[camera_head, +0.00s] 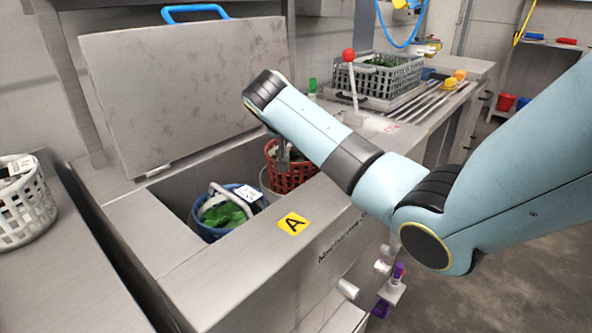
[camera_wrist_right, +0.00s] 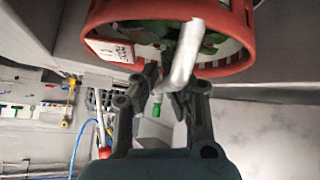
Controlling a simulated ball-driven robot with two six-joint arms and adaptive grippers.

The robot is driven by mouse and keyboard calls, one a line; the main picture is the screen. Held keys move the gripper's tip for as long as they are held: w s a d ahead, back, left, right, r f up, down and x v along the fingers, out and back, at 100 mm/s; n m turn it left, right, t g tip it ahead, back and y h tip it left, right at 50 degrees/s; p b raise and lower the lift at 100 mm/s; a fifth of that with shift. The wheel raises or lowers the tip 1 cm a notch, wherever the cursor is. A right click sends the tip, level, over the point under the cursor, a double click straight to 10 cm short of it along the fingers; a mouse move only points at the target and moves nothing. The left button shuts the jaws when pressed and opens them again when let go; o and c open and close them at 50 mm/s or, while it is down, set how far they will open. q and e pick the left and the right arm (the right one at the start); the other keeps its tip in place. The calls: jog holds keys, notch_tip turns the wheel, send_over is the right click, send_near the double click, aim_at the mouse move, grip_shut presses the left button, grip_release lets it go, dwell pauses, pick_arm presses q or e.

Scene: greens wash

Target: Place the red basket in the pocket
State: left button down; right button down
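The red basket (camera_head: 290,180), with greens inside, is at the right end of the open tub, beside a light grey rounded rim (camera_head: 264,182) that may be the pocket's edge. I cannot tell whether it is seated or held above. My right gripper (camera_head: 283,160) is over it. In the right wrist view, the red basket (camera_wrist_right: 245,25) fills the top, with a white label on its rim. Its pale handle (camera_wrist_right: 184,55) runs between the fingers of my right gripper (camera_wrist_right: 164,95), which look closed on it. My left gripper is not in view.
A blue basket (camera_head: 210,232) with greens sits in the tub, left of the red one. The tub's lid (camera_head: 190,95) stands open behind. A white basket (camera_head: 25,215) is on the left counter, a grey crate (camera_head: 378,85) on the back right counter. A red-knobbed lever (camera_head: 349,56) stands nearby.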

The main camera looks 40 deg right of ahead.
aim_at(288, 148)
jog(key=shift+f+b, duration=0.5)
jog(key=shift+f, duration=1.9)
jog(key=c, duration=1.5)
grip_release()
jog(key=shift+f, duration=0.1)
jog(key=shift+a+r, duration=0.2)
jog(key=shift+r, duration=0.1)
jog(key=p+v, duration=0.2)
jog(key=v, duration=0.9)
jog(key=shift+s+a+r+p, duration=0.15)
jog(key=shift+r+p, duration=0.05)
jog(key=shift+p, duration=0.1)
